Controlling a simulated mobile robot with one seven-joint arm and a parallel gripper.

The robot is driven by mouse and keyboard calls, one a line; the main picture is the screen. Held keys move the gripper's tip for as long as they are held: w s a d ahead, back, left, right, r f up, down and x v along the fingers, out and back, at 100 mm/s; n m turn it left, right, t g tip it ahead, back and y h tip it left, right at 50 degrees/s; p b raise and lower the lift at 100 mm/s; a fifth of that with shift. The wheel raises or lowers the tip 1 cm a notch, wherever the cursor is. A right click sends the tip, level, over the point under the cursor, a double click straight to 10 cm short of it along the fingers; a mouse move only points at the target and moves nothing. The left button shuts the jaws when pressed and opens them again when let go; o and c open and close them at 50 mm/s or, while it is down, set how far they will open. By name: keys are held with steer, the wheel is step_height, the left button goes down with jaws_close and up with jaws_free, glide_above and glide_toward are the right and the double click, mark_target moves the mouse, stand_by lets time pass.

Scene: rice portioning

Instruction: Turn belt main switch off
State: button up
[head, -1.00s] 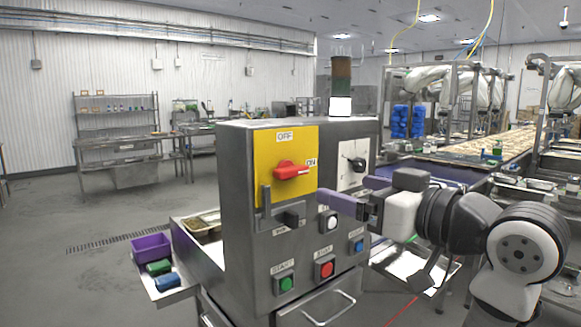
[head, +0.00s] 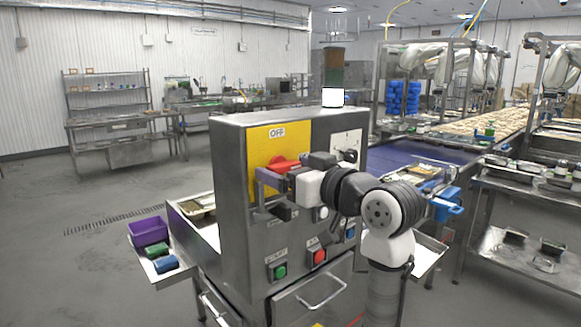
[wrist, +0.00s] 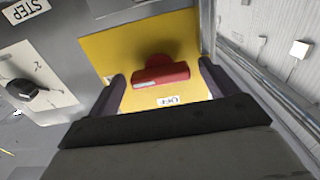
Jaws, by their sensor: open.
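The belt main switch is a red rotary handle (head: 283,163) on a yellow plate (head: 262,140) on the grey control cabinet (head: 232,200). An OFF label (head: 277,132) sits above it. In the wrist view the red handle (wrist: 160,76) lies crosswise, its white-marked end to the left. My gripper (head: 272,180) is open in front of the handle. In the wrist view the fingers of my gripper (wrist: 163,88) stand to either side of the handle, with gaps showing. My gripper and arm cover part of the plate in the head view; whether the fingertips touch the plate is unclear.
A black knob (head: 349,155) is on the white plate to the right. Green (head: 279,271) and red (head: 318,256) push buttons are lower on the cabinet. A purple bin (head: 148,232) is on a side tray at left. The conveyor (head: 425,152) runs behind right. The left floor is clear.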

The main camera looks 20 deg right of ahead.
steer(key=c, duration=1)
steer(key=shift+f+n+b, duration=0.1)
steer(key=shift+n+b, duration=0.3)
steer(key=shift+b, duration=0.05)
steer(key=n+b, duration=0.2)
steer(key=shift+f+n+b, duration=0.1)
steer(key=shift+n+b, duration=0.2)
steer(key=shift+n, duration=0.1)
steer(key=n+b, duration=0.3)
steer(key=n, duration=0.1)
steer(key=n+b, duration=0.2)
steer(key=n, duration=0.3)
steer(key=n+b, duration=0.2)
steer(key=n, duration=0.3)
steer(key=shift+n, duration=0.3)
